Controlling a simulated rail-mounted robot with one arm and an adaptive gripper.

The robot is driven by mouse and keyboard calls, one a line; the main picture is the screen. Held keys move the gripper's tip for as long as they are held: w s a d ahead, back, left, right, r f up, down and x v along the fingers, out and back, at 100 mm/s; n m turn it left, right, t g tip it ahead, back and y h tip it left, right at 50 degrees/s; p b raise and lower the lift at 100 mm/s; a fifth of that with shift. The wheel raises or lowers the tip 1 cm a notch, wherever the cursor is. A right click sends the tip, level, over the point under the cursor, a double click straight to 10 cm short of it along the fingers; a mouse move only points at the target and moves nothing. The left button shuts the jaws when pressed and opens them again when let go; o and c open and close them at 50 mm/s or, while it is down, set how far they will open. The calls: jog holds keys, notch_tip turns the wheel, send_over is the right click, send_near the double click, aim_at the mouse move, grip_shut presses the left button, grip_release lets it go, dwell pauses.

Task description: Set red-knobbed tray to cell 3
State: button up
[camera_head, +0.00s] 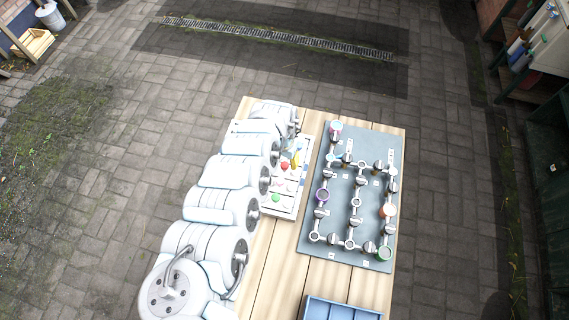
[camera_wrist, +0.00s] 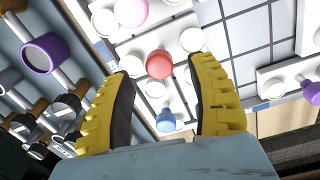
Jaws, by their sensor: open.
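The red knob (camera_wrist: 158,64) shows in the wrist view on a white tray piece, between and beyond my gripper's fingertips (camera_wrist: 163,66). The yellow fingers are spread wide and hold nothing. I cannot tell how far the knob is below them. In the head view the red knob (camera_head: 285,166) sits on a white board (camera_head: 270,211) left of the grey panel. My arm covers the board's left part, and a yellow piece beside the red knob looks like a finger of mine. I cannot read any cell numbers.
A blue knob (camera_wrist: 165,121), a pink knob (camera_wrist: 130,12) and a purple knob (camera_wrist: 313,92) surround the red one. A green knob (camera_head: 276,197) is nearer. The grey panel (camera_head: 320,225) carries raised pipes and valves. A blue bin (camera_head: 340,309) stands at the table's near edge.

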aim_at(285, 165)
jog(key=shift+f, duration=1.5)
jog(key=shift+c, duration=0.2)
